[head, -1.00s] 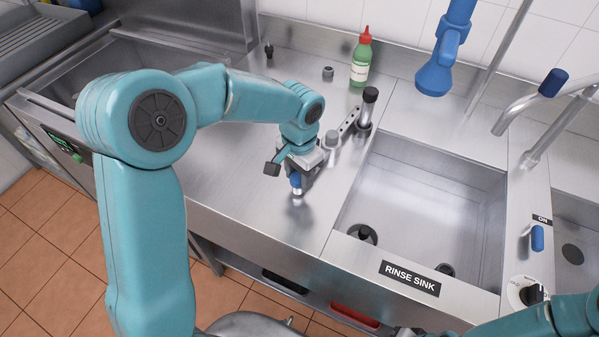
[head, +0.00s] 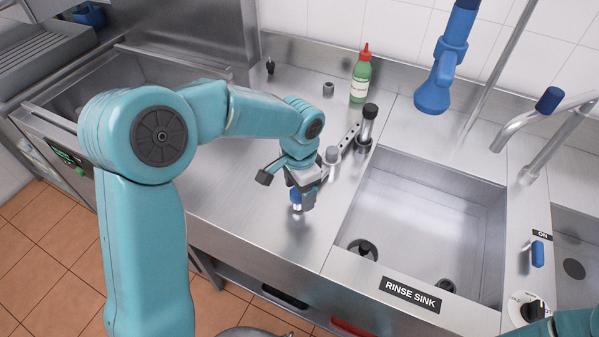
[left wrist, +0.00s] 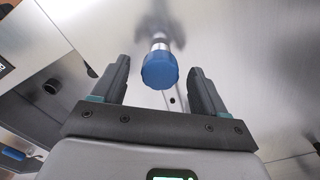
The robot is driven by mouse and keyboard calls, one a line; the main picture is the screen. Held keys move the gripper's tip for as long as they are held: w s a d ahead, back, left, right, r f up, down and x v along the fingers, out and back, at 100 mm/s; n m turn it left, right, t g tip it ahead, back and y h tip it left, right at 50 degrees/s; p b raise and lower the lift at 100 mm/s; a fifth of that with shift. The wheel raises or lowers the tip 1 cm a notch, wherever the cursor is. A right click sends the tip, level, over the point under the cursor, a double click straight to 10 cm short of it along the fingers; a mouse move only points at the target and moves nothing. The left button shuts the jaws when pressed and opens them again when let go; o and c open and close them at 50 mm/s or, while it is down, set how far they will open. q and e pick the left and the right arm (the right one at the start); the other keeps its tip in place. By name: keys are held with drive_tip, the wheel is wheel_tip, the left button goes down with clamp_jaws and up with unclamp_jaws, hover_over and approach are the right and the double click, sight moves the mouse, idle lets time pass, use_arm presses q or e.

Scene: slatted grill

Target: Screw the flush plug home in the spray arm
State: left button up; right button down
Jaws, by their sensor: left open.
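A blue-headed plug (head: 296,194) with a metal stem stands on the steel counter; I take it for the flush plug. My left gripper (head: 303,201) is above and around it, partly hiding it. In the left wrist view the blue head (left wrist: 160,71) lies between the two open fingers (left wrist: 160,80), with a gap on each side. The spray arm (head: 349,137) seems to be the holed metal bar beside the sink, by a black-topped post (head: 368,121). A grey cap (head: 332,154) is at its near end. My right gripper is out of view.
The rinse sink (head: 425,215) lies right of the spray arm. A green bottle (head: 361,80) and a small grey fitting (head: 328,89) stand behind. The counter left of the plug is clear.

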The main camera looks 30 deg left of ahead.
use_arm(q)
wheel_tip(320, 180, up, 16)
idle(0.3)
drive_tip(key=shift+f, duration=0.15)
